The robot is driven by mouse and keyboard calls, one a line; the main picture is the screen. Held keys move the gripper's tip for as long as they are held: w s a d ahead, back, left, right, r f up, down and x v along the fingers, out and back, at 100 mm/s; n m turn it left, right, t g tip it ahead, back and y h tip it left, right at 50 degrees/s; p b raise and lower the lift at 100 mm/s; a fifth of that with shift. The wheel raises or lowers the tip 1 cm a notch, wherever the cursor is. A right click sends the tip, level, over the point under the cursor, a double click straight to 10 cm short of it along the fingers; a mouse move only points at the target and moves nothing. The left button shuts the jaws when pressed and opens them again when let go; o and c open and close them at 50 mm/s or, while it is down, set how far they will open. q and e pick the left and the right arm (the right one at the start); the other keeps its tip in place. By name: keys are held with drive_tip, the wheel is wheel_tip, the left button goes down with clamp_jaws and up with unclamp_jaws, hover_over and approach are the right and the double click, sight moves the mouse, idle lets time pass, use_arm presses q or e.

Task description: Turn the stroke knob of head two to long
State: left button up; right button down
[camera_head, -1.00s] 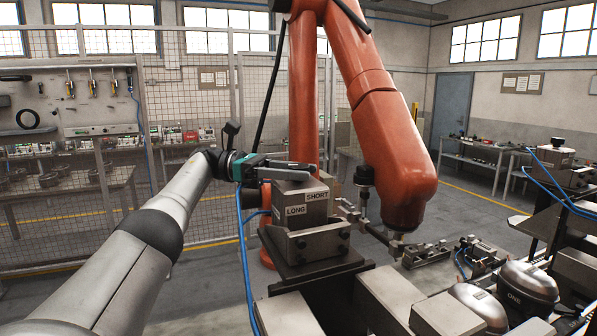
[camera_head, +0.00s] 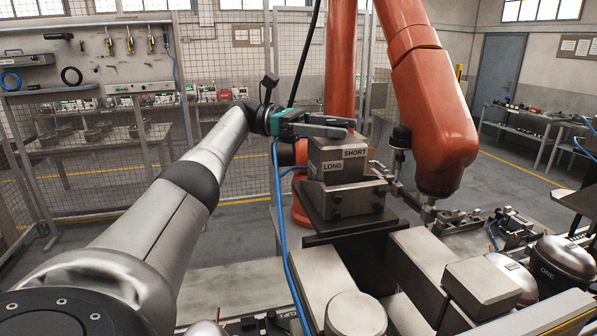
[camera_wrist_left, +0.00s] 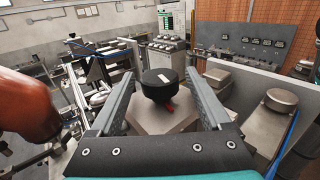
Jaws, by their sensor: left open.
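A grey block (camera_head: 333,162) with the labels LONG (camera_head: 333,166) and SHORT (camera_head: 354,152) stands on a bracketed pedestal in the head view. My left gripper (camera_head: 335,125) is right above its top and hides the knob there. In the left wrist view the round black knob (camera_wrist_left: 158,88), with a white mark on top and a red piece at its lower edge, sits between the two open fingers. A gap shows on each side of it. I cannot read which label the mark faces. My right gripper is not in view.
A large orange robot arm (camera_head: 430,100) stands close behind and right of the block. A blue cable (camera_head: 283,230) hangs down to its left. Grey blocks (camera_head: 478,283) and a dome marked ONE (camera_head: 557,262) lie at front right. A mesh fence (camera_head: 230,120) is behind.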

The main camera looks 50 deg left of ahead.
use_arm(q)
drive_tip(key=shift+f+n+t+y+b, duration=0.15)
drive_tip(key=shift+n+t+y+b, duration=0.3)
drive_tip(key=shift+t, duration=0.25)
